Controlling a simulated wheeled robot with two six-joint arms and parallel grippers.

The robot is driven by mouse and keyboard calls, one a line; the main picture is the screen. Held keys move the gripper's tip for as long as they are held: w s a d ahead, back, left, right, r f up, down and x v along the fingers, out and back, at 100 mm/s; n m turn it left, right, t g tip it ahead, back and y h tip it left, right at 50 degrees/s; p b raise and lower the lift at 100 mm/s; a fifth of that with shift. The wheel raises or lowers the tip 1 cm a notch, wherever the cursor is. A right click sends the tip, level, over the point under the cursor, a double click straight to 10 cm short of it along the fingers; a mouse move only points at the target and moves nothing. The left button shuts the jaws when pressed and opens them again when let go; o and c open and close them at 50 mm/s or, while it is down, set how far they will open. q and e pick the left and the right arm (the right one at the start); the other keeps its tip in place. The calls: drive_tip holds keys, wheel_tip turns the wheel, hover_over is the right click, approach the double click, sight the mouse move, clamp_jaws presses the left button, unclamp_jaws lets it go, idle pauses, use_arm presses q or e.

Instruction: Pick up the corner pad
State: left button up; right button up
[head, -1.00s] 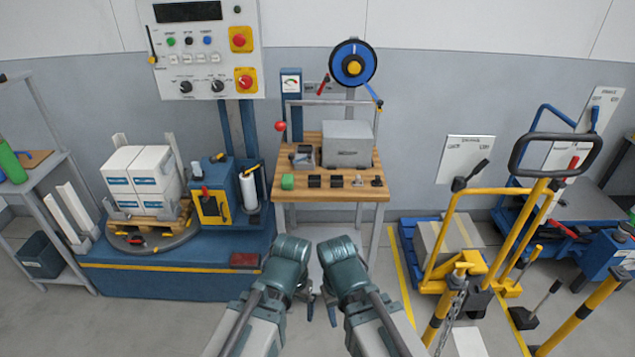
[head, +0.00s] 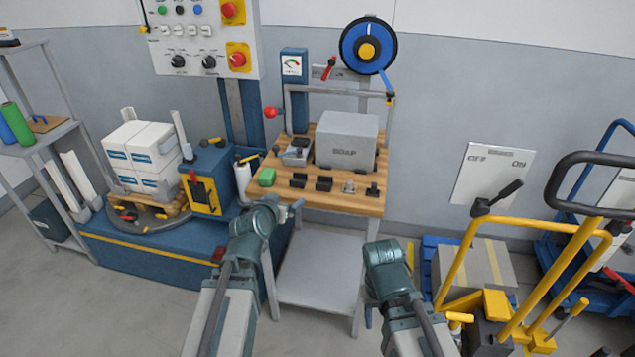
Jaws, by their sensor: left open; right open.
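Several small black pieces stand in a row along the front of the wooden bench top (head: 345,203): a left black block (head: 298,180), a second black block (head: 324,184), a small greyish piece (head: 349,187) and a right black piece (head: 373,190). A green block (head: 267,176) sits at the left front corner. I cannot tell which is the corner pad. My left gripper (head: 294,209) is open and empty at the bench's front edge, below the left black block. My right gripper (head: 369,318) is open, low in front of the bench, mostly hidden by its wrist.
A blue strap reel (head: 368,50) hangs above. A yellow-framed truck (head: 455,250) stands close on the right. A blue platform with white boxes (head: 140,158) is on the left.

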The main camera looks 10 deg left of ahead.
use_arm(q)
drive_tip(key=b, duration=0.3)
approach(296, 182)
drive_tip(key=shift+t+y, duration=0.3)
drive_tip(key=w+f, duration=0.3)
drive_tip(key=w, duration=0.1)
drive_tip(key=shift+w+d, duration=0.1)
drive_tip(key=shift+d, duration=0.2)
drive_tip(key=shift+r+b+x, duration=0.1)
drive_tip(key=shift+b+x, duration=0.4)
drive_tip(key=shift+x, duration=0.9)
drive_tip(key=shift+r+b+x, duration=0.15)
drive_tip(key=shift+b+x, duration=0.3)
drive_tip(key=shift+x, duration=0.95)
use_arm(e)
drive_tip(key=f, duration=0.5)
drive_tip(key=shift+w+d, duration=0.25)
drive_tip(key=shift+d, duration=0.05)
use_arm(q)
drive_tip(key=c, duration=1.4)
drive_tip(key=shift+r, duration=0.2)
use_arm(e)
drive_tip(key=shift+r, duration=0.15)
